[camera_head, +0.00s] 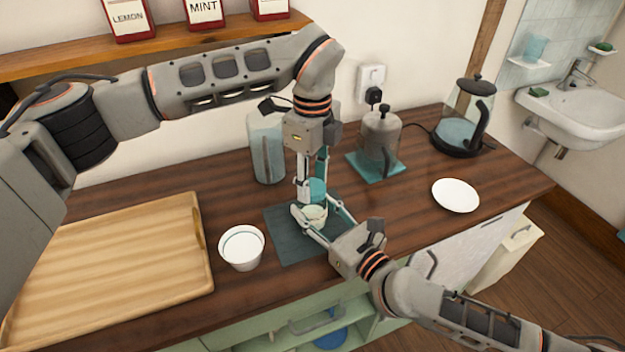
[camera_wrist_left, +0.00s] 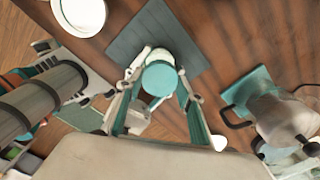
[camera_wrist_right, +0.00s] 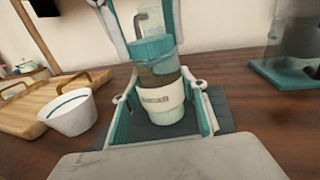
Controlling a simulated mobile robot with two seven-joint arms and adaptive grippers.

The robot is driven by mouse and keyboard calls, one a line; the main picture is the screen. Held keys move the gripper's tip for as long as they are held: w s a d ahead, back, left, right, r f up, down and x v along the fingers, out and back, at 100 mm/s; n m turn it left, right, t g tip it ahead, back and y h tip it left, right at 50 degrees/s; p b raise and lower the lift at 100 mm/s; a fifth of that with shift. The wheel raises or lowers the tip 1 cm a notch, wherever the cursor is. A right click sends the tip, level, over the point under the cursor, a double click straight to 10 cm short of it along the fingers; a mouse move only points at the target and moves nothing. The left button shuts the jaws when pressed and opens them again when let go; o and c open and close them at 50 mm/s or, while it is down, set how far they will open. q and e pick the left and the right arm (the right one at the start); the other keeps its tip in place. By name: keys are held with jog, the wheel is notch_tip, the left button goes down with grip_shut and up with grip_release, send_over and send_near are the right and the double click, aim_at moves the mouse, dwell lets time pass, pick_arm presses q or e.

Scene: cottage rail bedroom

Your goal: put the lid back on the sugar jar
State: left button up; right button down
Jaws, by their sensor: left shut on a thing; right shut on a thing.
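The sugar jar (camera_head: 314,214) stands upright on a dark mat (camera_head: 285,240); the right wrist view shows its clear glass and pale label band (camera_wrist_right: 160,100). The teal lid (camera_head: 316,188) is at the jar's top, also seen from above in the left wrist view (camera_wrist_left: 160,78). My left gripper (camera_head: 312,186) reaches down from above and is shut on the lid. My right gripper (camera_head: 322,218) comes from the front right, low down, and is shut around the jar's body. I cannot tell whether the lid touches the rim or is seated.
A white bowl (camera_head: 242,247) stands left of the mat, beside a wooden tray (camera_head: 110,265). A clear container (camera_head: 266,150) stands behind. A grey pot (camera_head: 381,135) on a teal mat, a kettle (camera_head: 468,115) and a white plate (camera_head: 455,195) are at the right.

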pick_arm(q)
jog(key=m, duration=0.3)
jog(key=shift+m, duration=0.4)
jog(key=m, duration=2.5)
jog(key=shift+f, duration=0.1)
jog(key=o, duration=1.2)
jog(key=shift+o, duration=0.2)
